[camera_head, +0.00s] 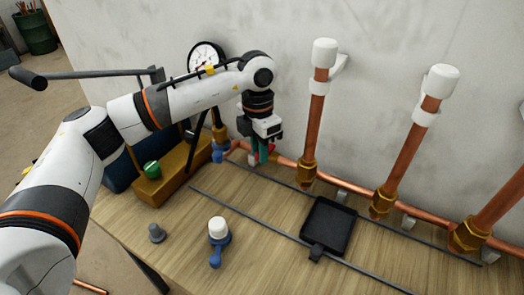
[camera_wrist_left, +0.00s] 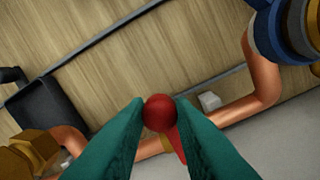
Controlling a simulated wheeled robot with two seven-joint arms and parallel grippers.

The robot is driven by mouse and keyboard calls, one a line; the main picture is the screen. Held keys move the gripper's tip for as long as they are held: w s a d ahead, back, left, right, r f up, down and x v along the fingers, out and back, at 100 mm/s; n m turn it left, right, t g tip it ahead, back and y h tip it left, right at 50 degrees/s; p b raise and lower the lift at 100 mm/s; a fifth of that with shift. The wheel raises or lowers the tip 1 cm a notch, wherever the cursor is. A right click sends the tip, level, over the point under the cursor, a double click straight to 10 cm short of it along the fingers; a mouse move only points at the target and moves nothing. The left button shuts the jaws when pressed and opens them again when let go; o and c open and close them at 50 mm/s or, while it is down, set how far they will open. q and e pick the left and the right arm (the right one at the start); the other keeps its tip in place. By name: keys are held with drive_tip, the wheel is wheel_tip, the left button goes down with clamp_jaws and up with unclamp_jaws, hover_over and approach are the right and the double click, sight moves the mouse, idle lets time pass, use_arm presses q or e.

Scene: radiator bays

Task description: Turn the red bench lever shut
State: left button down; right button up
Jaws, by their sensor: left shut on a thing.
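The red bench lever shows in the left wrist view as a red ball knob (camera_wrist_left: 160,112) with a short red arm below it, close to the copper pipe (camera_wrist_left: 240,108). My left gripper (camera_wrist_left: 160,104) has its green fingers on both sides of the knob, shut on it. In the head view my left gripper (camera_head: 262,152) points down at the back of the bench, beside the pipe near the wall. My right gripper is in neither view.
Copper risers with white caps (camera_head: 324,52) stand along the wall at the right. A black tray (camera_head: 327,228), a blue valve with a white cap (camera_head: 218,230) and a grey knob (camera_head: 157,233) are on the bench. A brass-coloured block (camera_head: 180,170) and a gauge (camera_head: 207,55) are by my left arm.

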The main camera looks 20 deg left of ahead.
use_arm(q)
drive_tip(key=shift+r, duration=0.1)
idle(0.3)
drive_tip(key=c, duration=1.2)
unclamp_jaws()
drive_tip(key=shift+c, duration=0.2)
wheel_tip(320, 180, up, 12)
drive_tip(key=shift+w+a+b, duration=0.2)
drive_tip(key=shift+a+b, duration=0.05)
drive_tip(key=shift+b, duration=0.05)
